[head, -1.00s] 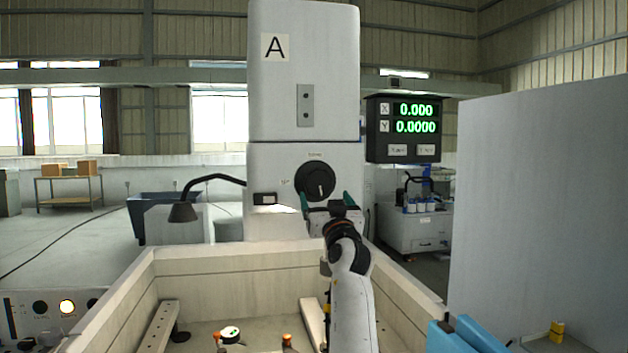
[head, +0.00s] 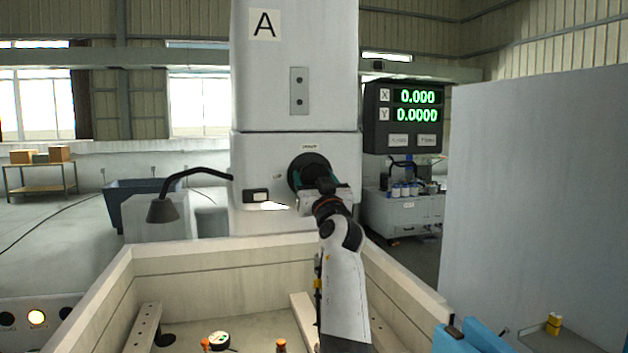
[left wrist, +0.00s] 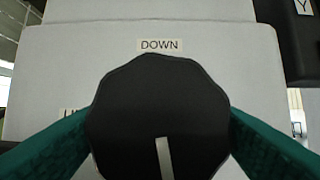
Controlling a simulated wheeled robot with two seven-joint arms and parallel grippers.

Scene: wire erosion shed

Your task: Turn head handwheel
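The head handwheel (head: 309,168) is a black, lobed knob on the front of the grey machine head (head: 260,185). It fills the middle of the left wrist view (left wrist: 158,110), with a pale index line pointing down. A "DOWN" label sits above it, and another label at its left is partly hidden. My left gripper (head: 318,180) is at the handwheel, its green fingers on either side. In the left wrist view the fingertips run up to the rim and pass out of sight there, so firm contact is unclear. My right gripper is out of view.
A black hooked lamp (head: 165,208) stands left of the head. Below is a pale-walled tank (head: 205,262) with small fixtures inside. A tall grey panel (head: 545,200) closes off the right side.

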